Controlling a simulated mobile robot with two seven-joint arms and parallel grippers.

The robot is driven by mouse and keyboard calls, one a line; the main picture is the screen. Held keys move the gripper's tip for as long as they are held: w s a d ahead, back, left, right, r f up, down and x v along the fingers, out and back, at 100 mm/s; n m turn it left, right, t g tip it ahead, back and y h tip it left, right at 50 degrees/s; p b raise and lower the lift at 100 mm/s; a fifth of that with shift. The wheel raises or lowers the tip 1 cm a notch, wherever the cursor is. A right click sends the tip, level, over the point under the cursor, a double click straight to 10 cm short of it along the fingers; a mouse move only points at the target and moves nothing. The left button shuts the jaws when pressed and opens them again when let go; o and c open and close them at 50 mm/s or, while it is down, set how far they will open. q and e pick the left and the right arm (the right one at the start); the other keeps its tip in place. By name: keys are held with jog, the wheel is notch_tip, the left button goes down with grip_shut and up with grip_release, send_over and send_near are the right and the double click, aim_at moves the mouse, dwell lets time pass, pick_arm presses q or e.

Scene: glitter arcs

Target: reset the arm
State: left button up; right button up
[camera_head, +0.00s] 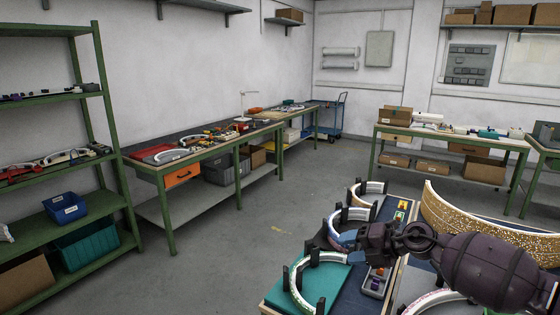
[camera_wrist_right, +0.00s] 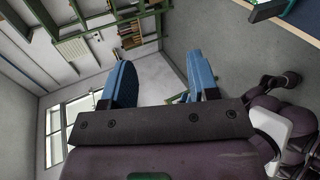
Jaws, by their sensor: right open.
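My right arm comes in from the right in the head view, dark purple. Its gripper (camera_head: 345,237) is above the near worktable, in front of white arcs. In the right wrist view its two blue fingers (camera_wrist_right: 160,82) stand apart with nothing between them. A white arc (camera_head: 298,284) stands in black holders on a teal mat (camera_head: 328,284). Another white arc (camera_head: 369,187) stands in black holders farther back on this table. A large gold glitter arc (camera_head: 475,225) stands at the right, behind my arm. My left gripper is not in view.
A green shelf (camera_head: 50,99) with bins stands at the left. A long workbench (camera_head: 208,151) runs along the left wall, and another table (camera_head: 455,139) stands at the back right. The grey floor (camera_head: 240,235) between them is open.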

jog(key=s+a+r+m+t+y, duration=0.2)
jog(key=a+m+t+y, duration=0.1)
jog(key=a, duration=0.1)
jog(key=s+d+f+m+t+h, duration=0.1)
jog(key=s+d+f+m+h, duration=0.3)
jog(key=s+f+m, duration=0.4)
jog(key=s+d+f+m+h, duration=0.5)
jog(key=s+f+m, duration=0.4)
jog(key=s, duration=0.5)
jog(key=s+d+f+m+t+h, duration=0.1)
jog(key=s+d+f+m+h, duration=0.4)
jog(key=s+f+m, duration=0.4)
jog(key=shift+s+m+t, duration=0.3)
jog(key=shift+s+m, duration=0.5)
jog(key=shift+s, duration=0.15)
